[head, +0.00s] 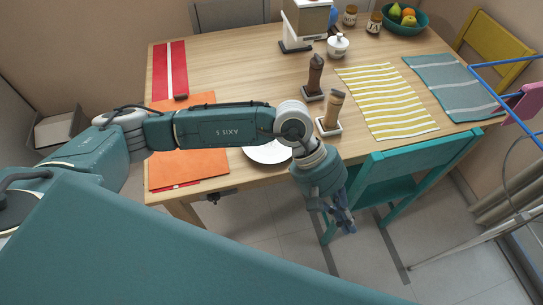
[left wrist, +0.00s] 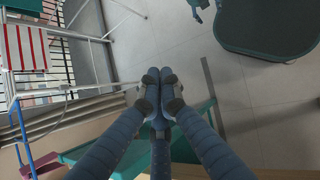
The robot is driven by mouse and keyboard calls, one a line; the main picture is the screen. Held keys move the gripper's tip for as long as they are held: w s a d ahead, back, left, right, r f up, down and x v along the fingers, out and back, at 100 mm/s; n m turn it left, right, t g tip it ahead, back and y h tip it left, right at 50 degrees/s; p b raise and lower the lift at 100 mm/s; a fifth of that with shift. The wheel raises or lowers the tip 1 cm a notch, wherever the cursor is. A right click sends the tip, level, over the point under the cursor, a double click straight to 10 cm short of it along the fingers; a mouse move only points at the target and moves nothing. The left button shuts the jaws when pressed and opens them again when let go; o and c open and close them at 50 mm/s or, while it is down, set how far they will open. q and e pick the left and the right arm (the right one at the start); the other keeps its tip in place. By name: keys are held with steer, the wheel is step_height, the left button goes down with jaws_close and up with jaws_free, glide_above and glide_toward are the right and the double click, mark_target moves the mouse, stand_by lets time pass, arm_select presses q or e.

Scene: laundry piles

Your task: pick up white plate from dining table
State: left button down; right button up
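The white plate (head: 267,153) lies on the dining table (head: 230,68) near its front edge, partly hidden behind my left arm. My left gripper (head: 346,226) is past the table's front edge, to the right of the plate and apart from it, pointing down beside the teal chair. In the left wrist view its fingertips (left wrist: 160,78) are together with nothing visible between them. The plate does not show in that view. A small teal part at the top edge there may be my right gripper (left wrist: 197,8); its fingers are unclear.
Two mills (head: 331,112) stand close behind the plate. An orange placemat (head: 192,168) lies left of it, a yellow-striped cloth (head: 385,100) to the right. The teal chair (head: 405,175) stands at the front edge. A drying rack (head: 500,225) is at the right.

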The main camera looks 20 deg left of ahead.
arm_select(q)
steer(key=w+a+f+t+y, duration=0.1)
steer(key=w+a+f+y, duration=0.1)
steer(key=a+f+y, duration=0.3)
steer(key=m+t+y+p, duration=0.1)
steer(key=t+y+p, duration=0.1)
steer(key=y, duration=0.1)
glide_toward(271, 158)
step_height(271, 158, down, 6)
steer(key=shift+a+r, duration=0.1)
steer(key=shift+a, duration=0.05)
steer(key=shift+f+b, duration=0.35)
steer(key=shift+f, duration=0.55)
steer(key=shift+s, duration=0.1)
steer(key=s+d+b, duration=0.2)
steer(key=s+d, duration=0.3)
steer(key=s, duration=0.2)
